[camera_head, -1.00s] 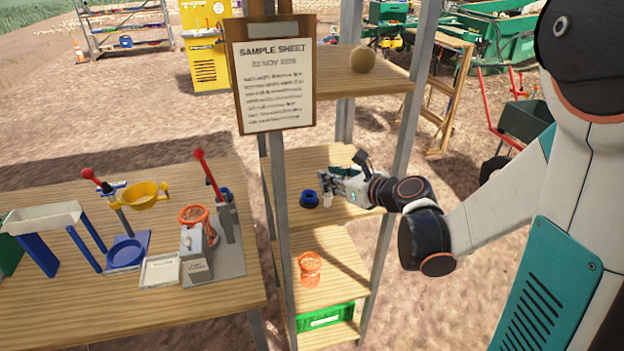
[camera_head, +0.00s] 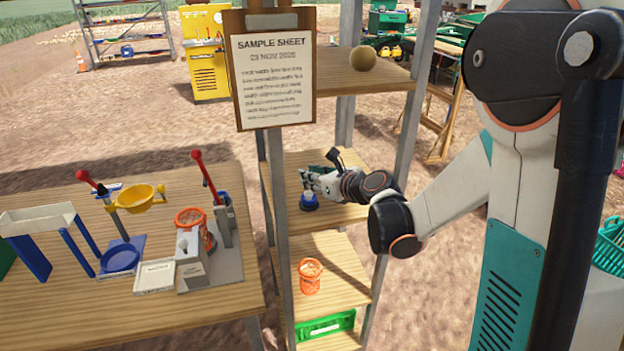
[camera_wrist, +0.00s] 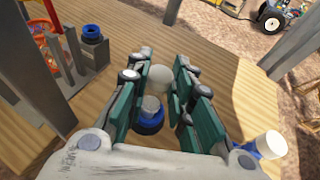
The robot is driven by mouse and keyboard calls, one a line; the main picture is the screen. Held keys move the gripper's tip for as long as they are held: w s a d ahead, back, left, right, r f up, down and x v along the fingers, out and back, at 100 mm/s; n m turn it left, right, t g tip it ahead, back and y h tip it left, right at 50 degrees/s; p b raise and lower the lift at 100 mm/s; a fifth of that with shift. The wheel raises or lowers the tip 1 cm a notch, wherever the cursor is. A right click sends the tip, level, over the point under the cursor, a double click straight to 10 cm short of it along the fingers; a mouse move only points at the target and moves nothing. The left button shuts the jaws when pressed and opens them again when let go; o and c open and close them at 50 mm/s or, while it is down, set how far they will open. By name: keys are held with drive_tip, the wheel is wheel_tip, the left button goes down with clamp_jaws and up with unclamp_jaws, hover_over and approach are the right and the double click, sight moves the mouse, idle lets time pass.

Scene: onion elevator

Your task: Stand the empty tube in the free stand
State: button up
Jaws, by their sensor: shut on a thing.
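In the wrist view, my gripper (camera_wrist: 158,85) is shut on a pale tube (camera_wrist: 158,76), between its green-padded fingers. The tube's lower end overlaps a round blue stand (camera_wrist: 150,122) below it; I cannot tell whether it rests inside. In the head view, my gripper (camera_head: 312,178) is right above the blue stand (camera_head: 309,206) on the middle shelf, with a pale end showing at the stand's top. A second white-topped tube (camera_wrist: 268,144) shows with blue at its base at lower right in the wrist view.
An orange mesh basket (camera_head: 310,276) stands on the shelf below, with a green crate (camera_head: 325,326) under it. Upright shelf posts (camera_head: 281,230) and a clipboard sheet (camera_head: 273,75) stand in front. The table (camera_head: 90,310) at left holds a yellow bowl (camera_head: 138,197) and lever tools.

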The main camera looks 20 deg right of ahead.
drive_tip(key=shift+f+b, duration=0.35)
drive_tip(key=o, duration=1)
drive_tip(key=shift+c, duration=0.2)
drive_tip(key=shift+r, duration=0.1)
drive_tip(key=shift+r, duration=0.1)
drive_tip(key=shift+r+p, duration=0.25)
drive_tip(key=shift+p, duration=0.2)
drive_tip(key=p+v, duration=0.2)
drive_tip(key=v, duration=1)
drive_tip(key=shift+p, duration=0.4)
